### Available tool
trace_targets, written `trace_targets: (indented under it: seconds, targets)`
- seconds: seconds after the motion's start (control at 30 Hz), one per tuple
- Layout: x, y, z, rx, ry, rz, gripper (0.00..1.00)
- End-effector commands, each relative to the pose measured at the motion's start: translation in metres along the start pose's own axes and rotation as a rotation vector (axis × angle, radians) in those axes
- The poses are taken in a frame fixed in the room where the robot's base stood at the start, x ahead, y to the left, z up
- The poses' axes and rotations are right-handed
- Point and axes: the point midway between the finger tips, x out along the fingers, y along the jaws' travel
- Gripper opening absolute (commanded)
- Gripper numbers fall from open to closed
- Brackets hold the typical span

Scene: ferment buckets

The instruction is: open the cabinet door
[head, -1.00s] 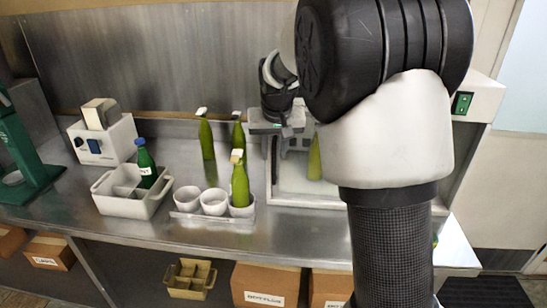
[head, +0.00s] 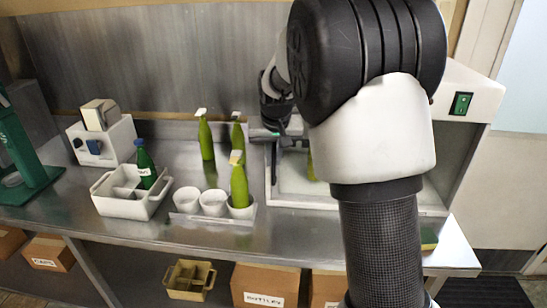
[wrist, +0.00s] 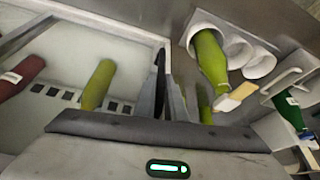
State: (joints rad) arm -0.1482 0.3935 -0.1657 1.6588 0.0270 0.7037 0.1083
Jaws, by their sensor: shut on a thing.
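The white cabinet (head: 470,92) stands at the right of the bench, with a green switch on its upper right; my arm hides much of its front. My gripper (head: 274,150) is at the cabinet's front left side, at a dark upright handle (head: 273,168). In the wrist view the fingers (wrist: 163,100) are shut on the dark handle (wrist: 160,62), at the edge of the white cabinet (wrist: 100,30). A green bottle (wrist: 98,85) and a dark red bottle (wrist: 20,75) show in the cabinet area. I cannot tell how far the door stands open.
Left of the cabinet stand green bottles (head: 206,138), a rack of white cups (head: 213,202) holding one bottle, and a white caddy (head: 120,205). A sponge (head: 429,238) lies at the bench's right end. Bare bench (head: 290,232) lies in front.

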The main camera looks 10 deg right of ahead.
Motion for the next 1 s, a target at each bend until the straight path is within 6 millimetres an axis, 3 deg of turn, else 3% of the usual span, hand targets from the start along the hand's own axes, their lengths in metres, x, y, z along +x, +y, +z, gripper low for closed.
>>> trace_targets:
  seconds: [0.17,0.27,0.8,1.0]
  targets:
    - [-0.001,0.014,0.002,0.003,0.0,0.002,0.0]
    - [-0.001,0.033,0.006,0.008,-0.001,0.003,0.0]
    - [-0.014,0.19,0.036,0.009,0.0,0.005,0.0]
    - [-0.017,0.231,0.043,0.005,0.0,0.003,0.0]
